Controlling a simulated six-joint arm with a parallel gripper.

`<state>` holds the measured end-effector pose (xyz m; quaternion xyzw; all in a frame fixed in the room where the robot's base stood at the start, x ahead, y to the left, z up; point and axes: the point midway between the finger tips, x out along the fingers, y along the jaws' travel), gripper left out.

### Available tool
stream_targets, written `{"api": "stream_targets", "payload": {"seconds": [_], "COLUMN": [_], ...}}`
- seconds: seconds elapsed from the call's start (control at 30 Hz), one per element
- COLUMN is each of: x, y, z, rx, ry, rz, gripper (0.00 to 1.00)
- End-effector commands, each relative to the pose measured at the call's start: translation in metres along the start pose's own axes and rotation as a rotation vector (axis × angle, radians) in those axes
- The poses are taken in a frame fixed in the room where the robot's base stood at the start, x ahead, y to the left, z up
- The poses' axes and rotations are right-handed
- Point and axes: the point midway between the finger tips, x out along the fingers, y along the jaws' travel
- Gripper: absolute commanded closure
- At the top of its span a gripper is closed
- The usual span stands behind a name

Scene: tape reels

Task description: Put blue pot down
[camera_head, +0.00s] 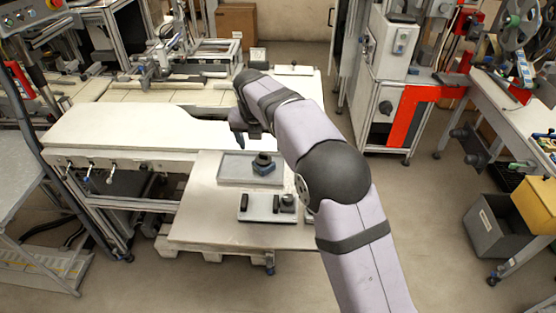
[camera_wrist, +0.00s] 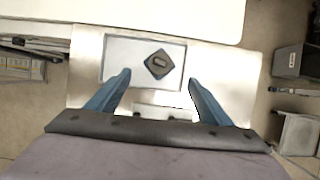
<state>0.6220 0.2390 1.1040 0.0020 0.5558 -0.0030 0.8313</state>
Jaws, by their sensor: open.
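The blue pot (camera_head: 263,165), a squat dark blue piece with a black top, stands upright on a grey tray (camera_head: 232,170) on the low table. In the wrist view the pot (camera_wrist: 151,72) shows from above as a dark diamond in the upper right part of the tray (camera_wrist: 120,78). My gripper (camera_wrist: 157,80) is open, with its two blue fingers spread and nothing between them. In the head view my gripper (camera_head: 240,141) hangs above and left of the pot, apart from it; my own wrist partly hides it.
A second, lighter tray (camera_head: 262,217) with several small dark pieces lies in front of the first. The low table (camera_head: 200,215) is bare to the left. A long white bench (camera_head: 110,130) adjoins behind. A dark grey bin (camera_head: 490,225) stands on the far right.

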Motion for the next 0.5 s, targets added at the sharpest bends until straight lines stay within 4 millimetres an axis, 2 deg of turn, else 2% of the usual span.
{"api": "stream_targets", "payload": {"seconds": [0.17,0.27,0.37,0.5], "x": [-0.001,-0.001,-0.003,-0.007], "y": [-0.004,-0.015,-0.034,-0.072], "z": [-0.001,-0.006,-0.016,-0.041], "rx": [0.030,0.115,0.275,0.613], "ry": [0.004,0.016,0.035,0.074], "rz": [-0.002,-0.007,-0.019,-0.051], "gripper": [0.27,0.27,0.27,0.27]}}
